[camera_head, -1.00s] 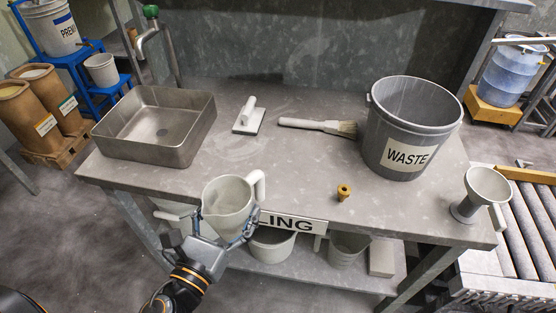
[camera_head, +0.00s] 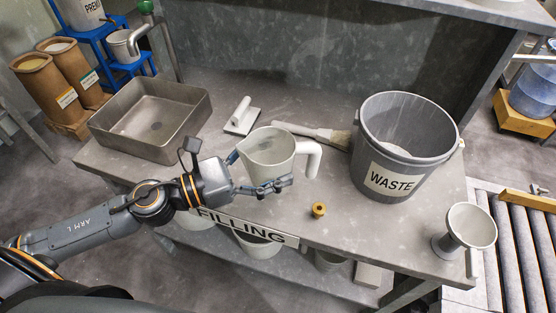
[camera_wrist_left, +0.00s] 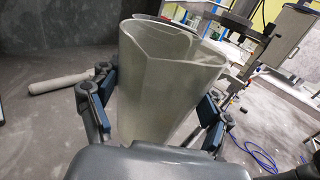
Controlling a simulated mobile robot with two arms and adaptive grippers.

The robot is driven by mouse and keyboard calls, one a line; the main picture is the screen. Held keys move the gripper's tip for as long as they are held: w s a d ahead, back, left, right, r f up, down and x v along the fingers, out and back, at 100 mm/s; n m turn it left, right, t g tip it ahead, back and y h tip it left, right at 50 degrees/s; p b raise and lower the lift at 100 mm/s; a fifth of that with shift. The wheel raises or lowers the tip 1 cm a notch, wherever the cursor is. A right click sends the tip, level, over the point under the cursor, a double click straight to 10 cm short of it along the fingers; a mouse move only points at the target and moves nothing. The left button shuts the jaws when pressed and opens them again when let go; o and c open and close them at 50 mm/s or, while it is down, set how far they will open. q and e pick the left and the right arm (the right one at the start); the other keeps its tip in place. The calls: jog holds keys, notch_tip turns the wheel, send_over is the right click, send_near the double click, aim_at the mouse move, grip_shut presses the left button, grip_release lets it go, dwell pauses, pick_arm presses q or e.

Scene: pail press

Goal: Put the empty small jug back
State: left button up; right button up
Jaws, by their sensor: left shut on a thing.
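The small jug (camera_head: 268,150) is light grey, with an open top and a handle on its right side. It is upright over the front part of the bench top in the head view; I cannot tell whether its base touches the bench. Its visible inside looks empty. My left gripper (camera_head: 258,172) is shut on the jug's body, one finger on each side. In the left wrist view the jug (camera_wrist_left: 160,85) stands between the two blue-padded fingers. My right gripper is not in view.
The bench (camera_head: 240,210) carries a metal basin (camera_head: 150,118), a scraper (camera_head: 241,116), a brush (camera_head: 310,134), a brass fitting (camera_head: 318,210), a grey WASTE pail (camera_head: 400,150) and a funnel (camera_head: 468,228). A roller conveyor (camera_head: 520,240) is at the right. More vessels (camera_head: 255,245) stand underneath.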

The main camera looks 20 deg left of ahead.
pick_arm(q)
jog(key=w+f, duration=0.3)
jog(key=w+a+f, duration=0.1)
jog(key=w+f, duration=0.2)
jog(key=f, duration=0.1)
jog(key=w+a+f, duration=0.1)
jog(key=w+f, duration=0.3)
jog(key=shift+a+f, duration=0.1)
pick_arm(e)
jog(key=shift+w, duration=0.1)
pick_arm(q)
jog(key=shift+f+b, duration=0.35)
jog(key=o, duration=1.3)
jog(key=shift+r, duration=0.1)
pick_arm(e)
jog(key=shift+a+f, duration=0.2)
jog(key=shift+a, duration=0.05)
